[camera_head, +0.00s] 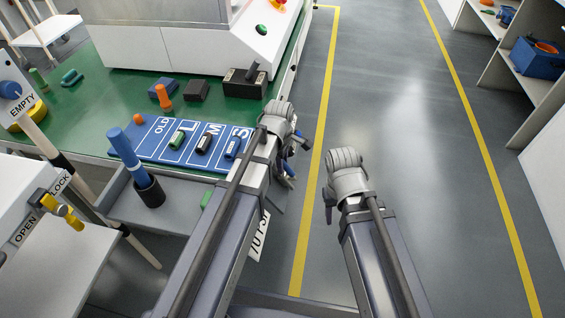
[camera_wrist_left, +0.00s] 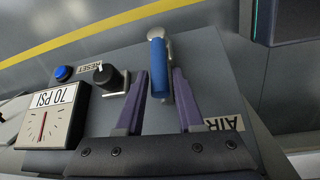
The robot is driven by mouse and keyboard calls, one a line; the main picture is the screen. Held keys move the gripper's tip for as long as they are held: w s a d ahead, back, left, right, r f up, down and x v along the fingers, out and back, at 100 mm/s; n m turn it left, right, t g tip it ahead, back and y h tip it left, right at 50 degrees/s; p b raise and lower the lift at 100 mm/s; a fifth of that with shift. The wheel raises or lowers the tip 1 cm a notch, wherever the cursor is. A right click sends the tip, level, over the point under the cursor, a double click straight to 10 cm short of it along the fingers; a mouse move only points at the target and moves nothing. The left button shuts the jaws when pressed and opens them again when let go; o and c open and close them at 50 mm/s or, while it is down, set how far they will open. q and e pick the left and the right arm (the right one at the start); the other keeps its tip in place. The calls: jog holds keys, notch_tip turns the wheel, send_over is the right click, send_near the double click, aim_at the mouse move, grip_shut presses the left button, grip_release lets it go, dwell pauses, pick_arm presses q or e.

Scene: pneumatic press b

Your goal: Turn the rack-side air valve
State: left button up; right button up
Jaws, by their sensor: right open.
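The air valve has a blue handle (camera_wrist_left: 160,68) on a metal stem, on a grey panel. The partly covered label AIR (camera_wrist_left: 222,123) is beside it. My left gripper (camera_wrist_left: 162,78) has a finger on each side of the blue handle; whether the fingers press on it is unclear. In the head view my left gripper (camera_head: 287,165) is at the panel's edge, largely hidden by its own wrist. My right gripper (camera_head: 329,200) is mostly hidden under its wrist, over open floor, and its jaws are open and away from the valve.
The panel also carries a 70 PSI gauge (camera_wrist_left: 45,117), a black knob (camera_wrist_left: 105,76) labelled RESET and a blue button (camera_wrist_left: 63,73). A green bench (camera_head: 110,110) with a blue size mat (camera_head: 150,152) is left of my arms. The floor (camera_head: 400,130) on the right is clear.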

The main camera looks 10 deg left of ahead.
pick_arm(q)
grip_shut()
dwell(1.0)
